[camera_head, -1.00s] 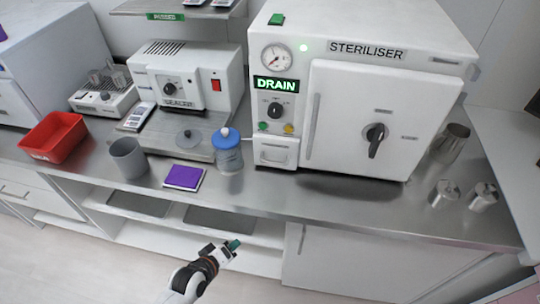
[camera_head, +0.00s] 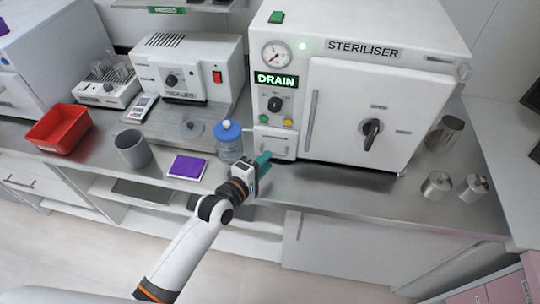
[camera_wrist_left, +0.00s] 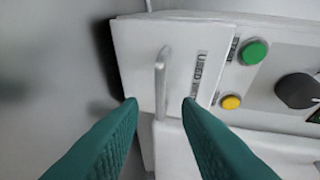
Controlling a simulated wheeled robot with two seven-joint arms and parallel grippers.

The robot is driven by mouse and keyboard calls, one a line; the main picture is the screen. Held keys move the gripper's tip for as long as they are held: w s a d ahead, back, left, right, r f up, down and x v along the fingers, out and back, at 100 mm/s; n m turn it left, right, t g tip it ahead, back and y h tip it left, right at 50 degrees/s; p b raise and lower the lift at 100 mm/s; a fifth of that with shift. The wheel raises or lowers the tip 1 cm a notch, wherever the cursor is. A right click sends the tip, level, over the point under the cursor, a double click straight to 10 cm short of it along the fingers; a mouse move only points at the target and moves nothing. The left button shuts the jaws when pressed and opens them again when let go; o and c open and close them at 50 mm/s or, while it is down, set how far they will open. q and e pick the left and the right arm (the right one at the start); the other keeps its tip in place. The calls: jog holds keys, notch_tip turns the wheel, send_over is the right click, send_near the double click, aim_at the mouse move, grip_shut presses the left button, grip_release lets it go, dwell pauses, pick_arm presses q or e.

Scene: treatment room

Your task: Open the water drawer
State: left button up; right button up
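The water drawer (camera_head: 268,141) is a small white front at the lower left of the white steriliser (camera_head: 365,105), and it looks closed. In the left wrist view its front (camera_wrist_left: 133,60) carries a grey bar handle (camera_wrist_left: 160,75) and a partly hidden label reading "USED". My left gripper (camera_head: 263,160) is just in front of the drawer. Its teal fingers (camera_wrist_left: 160,105) are open, with the lower end of the handle showing between the tips. I cannot tell whether they touch it. My right gripper is not in view.
A blue-lidded bottle (camera_head: 229,143) stands just left of the drawer. Beside it are a purple-topped pad (camera_head: 187,167) and a grey cup (camera_head: 132,150). Green (camera_wrist_left: 254,52) and yellow (camera_wrist_left: 231,102) buttons sit close to the drawer.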

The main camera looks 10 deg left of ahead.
pick_arm(q)
jog(key=shift+x, duration=1.45)
jog(key=shift+c, duration=0.3)
grip_shut()
